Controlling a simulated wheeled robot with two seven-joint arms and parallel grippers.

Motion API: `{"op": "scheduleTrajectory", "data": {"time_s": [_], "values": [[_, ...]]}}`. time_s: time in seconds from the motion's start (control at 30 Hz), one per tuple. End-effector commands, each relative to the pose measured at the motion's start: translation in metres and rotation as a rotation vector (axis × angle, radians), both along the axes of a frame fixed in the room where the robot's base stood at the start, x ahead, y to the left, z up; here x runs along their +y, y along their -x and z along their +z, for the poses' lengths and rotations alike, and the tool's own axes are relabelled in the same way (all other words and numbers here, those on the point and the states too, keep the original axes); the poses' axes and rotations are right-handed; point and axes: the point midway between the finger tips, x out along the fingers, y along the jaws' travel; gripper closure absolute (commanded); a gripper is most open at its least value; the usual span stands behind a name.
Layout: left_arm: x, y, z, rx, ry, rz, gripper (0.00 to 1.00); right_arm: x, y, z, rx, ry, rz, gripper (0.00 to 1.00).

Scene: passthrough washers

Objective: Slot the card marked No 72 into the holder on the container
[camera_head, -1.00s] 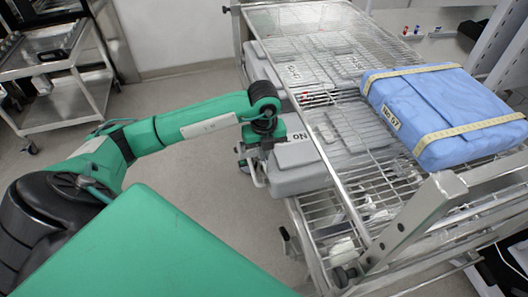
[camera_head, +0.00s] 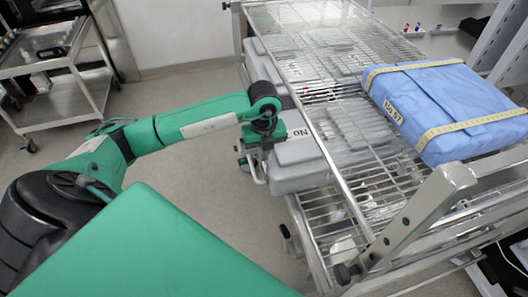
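A grey container (camera_head: 297,178) sits on the lower shelf of the wire rack, its near end sticking out to the left. My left gripper (camera_head: 252,165) is at that end, pointing down. Its fingers are small and partly hidden, so I cannot tell if they are open or shut. A white card or label (camera_head: 299,133) reading "No" shows just right of the gripper. Its number is hidden or too small to read, and I cannot tell whether it is held or in a holder. The card holder is not clearly visible. My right gripper is not in view.
The wire rack (camera_head: 345,215) fills the right side. A blue wrapped package (camera_head: 440,100) with yellow tape and a "No" label lies on its top shelf. More grey containers (camera_head: 262,68) stand behind. A steel cart (camera_head: 85,92) is at back left. Floor between is clear.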

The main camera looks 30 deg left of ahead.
Motion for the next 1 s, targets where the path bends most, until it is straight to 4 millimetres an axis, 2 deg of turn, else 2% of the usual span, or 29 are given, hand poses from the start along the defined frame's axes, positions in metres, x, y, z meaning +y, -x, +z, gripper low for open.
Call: {"op": "scheduleTrajectory", "data": {"time_s": [1.0], "values": [[0.000, 0.000, -0.016, 0.000, 0.000, 0.000, 1.00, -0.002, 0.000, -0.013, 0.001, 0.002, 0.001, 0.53]]}}
